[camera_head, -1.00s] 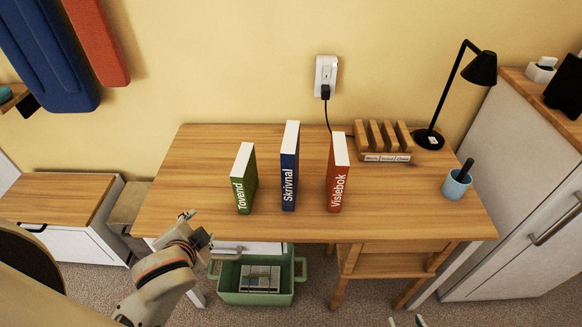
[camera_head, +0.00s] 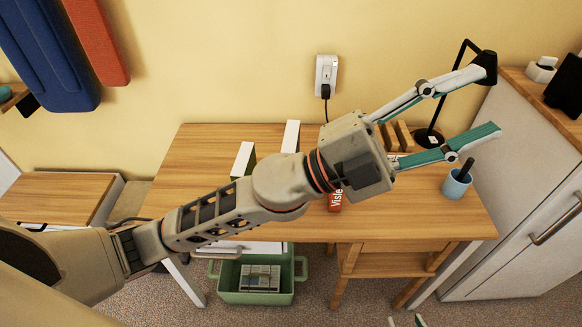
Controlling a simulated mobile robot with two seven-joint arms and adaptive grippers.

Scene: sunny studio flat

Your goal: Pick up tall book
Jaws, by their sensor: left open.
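The tall book is the blue one, Skrivnal (camera_head: 291,136). It stands upright mid-desk; only its pale top end shows, and my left arm hides the rest. Left of it, the top of the green book (camera_head: 243,160) shows. Right of it, only the lower spine of the red book (camera_head: 335,201) shows. My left gripper (camera_head: 493,101) is open and empty, fingers spread wide to the right, past the books, in front of the lamp and above the cup. Small tips of my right gripper (camera_head: 405,321) show at the bottom edge, too little to tell its state.
The wooden desk (camera_head: 440,218) is bare along its front. A black lamp (camera_head: 465,58), a partly hidden wooden rack (camera_head: 403,134) and a blue cup (camera_head: 456,187) with a dark item stand at the right. A green crate (camera_head: 257,297) sits below. A white cabinet (camera_head: 520,210) is at right.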

